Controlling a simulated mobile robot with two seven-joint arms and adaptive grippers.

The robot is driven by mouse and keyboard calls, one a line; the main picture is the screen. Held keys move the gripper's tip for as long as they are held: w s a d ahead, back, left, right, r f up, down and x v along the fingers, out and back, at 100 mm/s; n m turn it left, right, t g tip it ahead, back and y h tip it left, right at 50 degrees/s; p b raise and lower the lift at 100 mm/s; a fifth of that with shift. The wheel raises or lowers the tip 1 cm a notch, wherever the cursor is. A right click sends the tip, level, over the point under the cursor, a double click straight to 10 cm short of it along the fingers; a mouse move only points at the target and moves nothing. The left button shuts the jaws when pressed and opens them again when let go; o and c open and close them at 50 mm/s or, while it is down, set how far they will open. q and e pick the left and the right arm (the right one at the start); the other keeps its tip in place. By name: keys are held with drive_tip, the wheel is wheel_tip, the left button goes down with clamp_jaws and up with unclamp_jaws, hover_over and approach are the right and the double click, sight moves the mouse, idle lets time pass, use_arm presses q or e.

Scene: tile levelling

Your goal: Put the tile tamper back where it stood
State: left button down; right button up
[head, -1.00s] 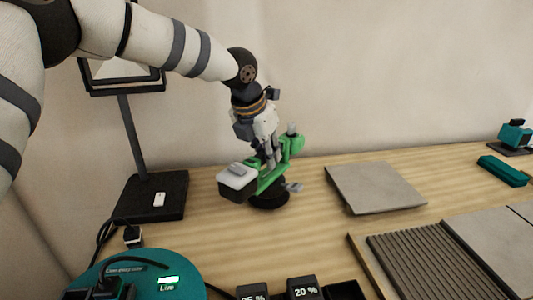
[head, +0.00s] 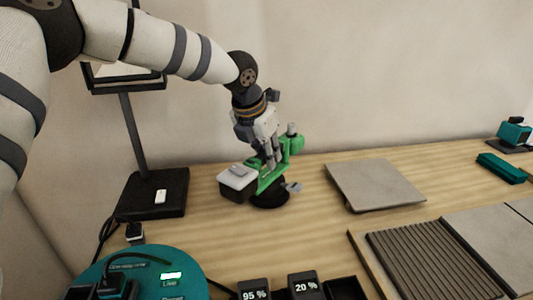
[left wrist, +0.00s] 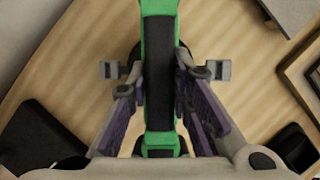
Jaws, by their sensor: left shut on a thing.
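The tile tamper is a green tool (head: 292,144) with a grey-and-black block at its left end and a round black foot (head: 270,198) beneath. The foot appears to rest on the wooden table; I cannot tell if there is a small gap. My left gripper (head: 270,163) is shut on the tamper's handle from above. In the left wrist view the tamper's dark grip (left wrist: 160,75) runs between the two purple-padded fingers (left wrist: 160,108), with a grey tab out to each side. My right gripper is in neither view.
A loose grey tile (head: 375,185) lies right of the tamper. A framed bed with a ribbed panel (head: 425,265) is at front right. A lamp-like stand on a black base (head: 152,193) is at left. A teal round device (head: 145,275) is in front. Teal items (head: 502,168) lie far right.

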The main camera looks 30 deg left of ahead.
use_arm(q)
drive_tip(key=shift+f, duration=0.3)
idle(1.0)
drive_tip(key=c, duration=1.6)
unclamp_jaws()
drive_tip(key=shift+o, duration=1.2)
drive_tip(key=shift+f, duration=0.1)
drive_tip(key=shift+s, duration=0.1)
